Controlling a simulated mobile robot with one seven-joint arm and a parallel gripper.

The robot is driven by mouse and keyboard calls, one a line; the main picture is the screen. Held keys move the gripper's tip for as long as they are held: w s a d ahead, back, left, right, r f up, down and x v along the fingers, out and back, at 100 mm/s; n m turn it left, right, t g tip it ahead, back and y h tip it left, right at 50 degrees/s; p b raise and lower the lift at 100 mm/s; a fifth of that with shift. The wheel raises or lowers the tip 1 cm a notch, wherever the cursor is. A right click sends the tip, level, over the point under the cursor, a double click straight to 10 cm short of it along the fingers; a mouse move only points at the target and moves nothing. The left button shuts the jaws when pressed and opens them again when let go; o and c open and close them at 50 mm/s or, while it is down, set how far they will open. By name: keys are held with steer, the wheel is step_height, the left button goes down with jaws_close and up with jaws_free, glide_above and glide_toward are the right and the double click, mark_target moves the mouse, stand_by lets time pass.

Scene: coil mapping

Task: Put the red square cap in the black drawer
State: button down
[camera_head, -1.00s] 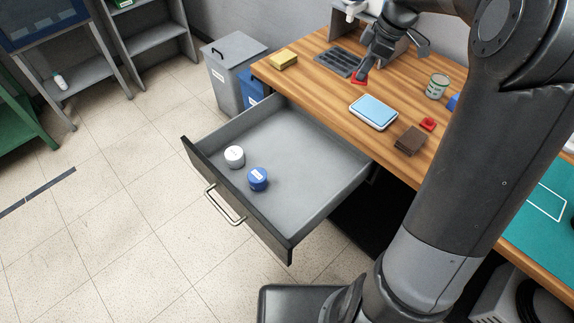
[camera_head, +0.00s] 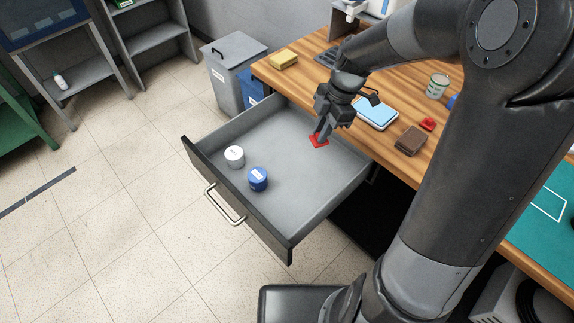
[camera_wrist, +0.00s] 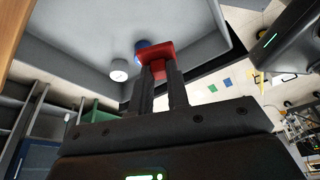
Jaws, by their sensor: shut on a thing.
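My gripper (camera_head: 320,136) is shut on the red square cap (camera_head: 318,142) and holds it over the right back part of the open black drawer (camera_head: 295,245). In the wrist view the cap (camera_wrist: 156,51) sits between the two fingertips (camera_wrist: 159,70). I cannot tell exactly how high it is above the drawer floor. The drawer is pulled out, with a dark front and grey inside. A white round container (camera_head: 234,157) and a blue one (camera_head: 258,179) stand in its left front part.
The wooden desk (camera_head: 390,155) behind the drawer bears a blue-topped scale (camera_head: 376,112), a brown block (camera_head: 410,140), another red piece (camera_head: 427,124), a can (camera_head: 437,86) and a yellow block (camera_head: 284,59). The middle of the drawer floor is clear.

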step_height(320, 180, down, 23)
steer(key=shift+f, duration=0.1)
stand_by(0.5)
steer(key=shift+f, duration=0.15)
steer(key=c, duration=1.4)
jaws_free()
